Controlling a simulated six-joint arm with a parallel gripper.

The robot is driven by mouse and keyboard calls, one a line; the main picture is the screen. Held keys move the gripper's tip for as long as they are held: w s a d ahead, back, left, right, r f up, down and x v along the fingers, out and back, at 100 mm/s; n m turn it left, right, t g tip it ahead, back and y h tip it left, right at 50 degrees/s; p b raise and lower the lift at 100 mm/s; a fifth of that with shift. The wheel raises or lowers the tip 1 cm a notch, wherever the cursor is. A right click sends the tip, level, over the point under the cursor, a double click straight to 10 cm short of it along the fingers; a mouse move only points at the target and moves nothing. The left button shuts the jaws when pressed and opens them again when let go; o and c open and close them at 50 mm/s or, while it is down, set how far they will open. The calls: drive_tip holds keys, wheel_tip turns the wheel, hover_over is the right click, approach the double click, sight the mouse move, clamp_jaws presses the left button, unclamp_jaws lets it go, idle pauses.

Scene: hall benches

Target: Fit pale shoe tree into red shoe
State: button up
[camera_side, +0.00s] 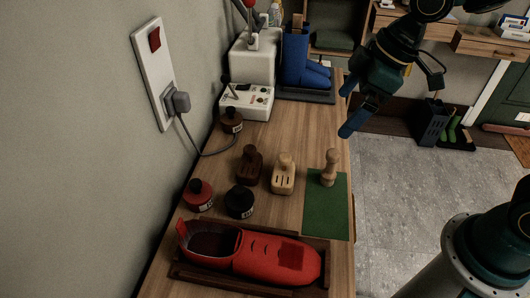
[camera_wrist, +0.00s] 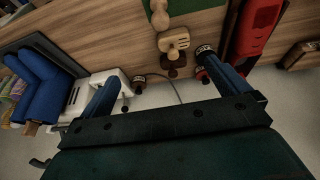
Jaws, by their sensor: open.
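The red shoe (camera_side: 300,262) lies on its side of the bench nearest the side camera, in a shallow dark wooden tray (camera_side: 180,271), its dark opening towards the left. It also shows at the top right of the wrist view (camera_wrist: 255,22). A pale slotted wooden block with a knob (camera_side: 283,178), which looks like the pale shoe tree, stands on the bench beyond the shoe; the wrist view shows it too (camera_wrist: 173,40). A similar dark brown one (camera_side: 249,168) stands left of it. My gripper (camera_side: 346,110) is open and empty, high, apart from all of these.
A pale knobbed wooden piece (camera_side: 329,168) stands on a green mat (camera_side: 325,212). A red-topped tin (camera_side: 198,194), a black tin (camera_side: 239,202) and a brown tin (camera_side: 231,121) stand nearby. A white machine (camera_side: 247,101) and blue boots (camera_side: 296,62) fill the far end.

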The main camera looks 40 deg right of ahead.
drive_tip(key=s+d+r+m+t+h, duration=0.1)
drive_tip(key=s+d+r+m, duration=0.1)
drive_tip(key=s+d+m, duration=0.2)
drive_tip(key=s+d+r+m+t+h, duration=0.1)
drive_tip(key=s+d+r+m, duration=0.2)
drive_tip(key=s+d, duration=0.3)
drive_tip(key=s+m, duration=0.1)
drive_tip(key=s, duration=0.3)
drive_tip(key=shift+s+m+h, duration=0.35)
drive_tip(key=shift+m+h, duration=0.05)
drive_tip(key=c, duration=1.1)
drive_tip(key=shift+o, duration=0.2)
drive_tip(key=shift+w+a, duration=0.1)
drive_tip(key=w+a+f+n+g+y, duration=0.1)
drive_tip(key=w+a+f+n+y, duration=0.1)
drive_tip(key=w+a+n, duration=0.4)
drive_tip(key=w+a+f+n+g+y, duration=0.2)
drive_tip(key=w+a+f+n, duration=0.3)
drive_tip(key=w+a, duration=0.3)
drive_tip(key=w+n, duration=0.1)
drive_tip(key=w, duration=0.3)
drive_tip(key=shift+w, duration=0.35)
